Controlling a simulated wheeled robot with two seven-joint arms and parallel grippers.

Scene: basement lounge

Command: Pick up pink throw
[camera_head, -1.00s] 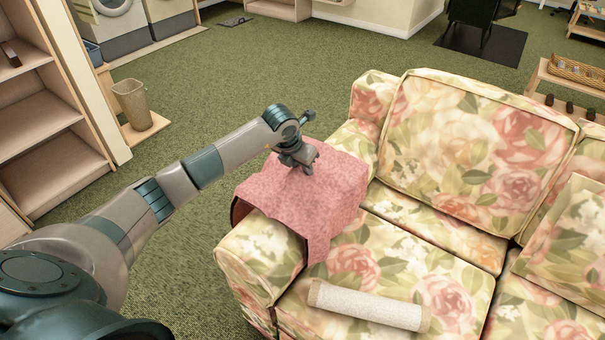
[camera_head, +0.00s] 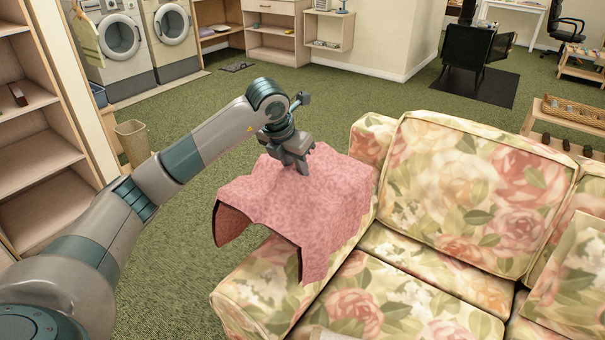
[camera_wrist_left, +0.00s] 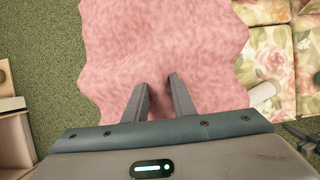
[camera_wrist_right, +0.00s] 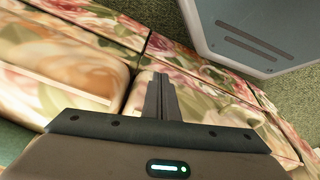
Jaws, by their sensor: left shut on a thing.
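The pink throw (camera_head: 290,205) hangs from my left gripper (camera_head: 302,170) over the near arm of the floral sofa (camera_head: 255,290). Its front edge hangs free, bowed, showing a dark underside. I cannot tell whether its right side still touches the sofa. In the left wrist view the throw (camera_wrist_left: 165,45) spreads beneath the fingers, which are shut on it with a gap between the visible finger parts. My right gripper (camera_wrist_right: 160,78) shows only in the right wrist view; its fingers are together and empty, above floral cushions.
A wicker waste bin (camera_head: 133,142) and open shelves (camera_head: 35,130) stand at the left. Washing machines (camera_head: 120,35) are at the back left. A white roll (camera_wrist_left: 262,93) lies on the sofa seat.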

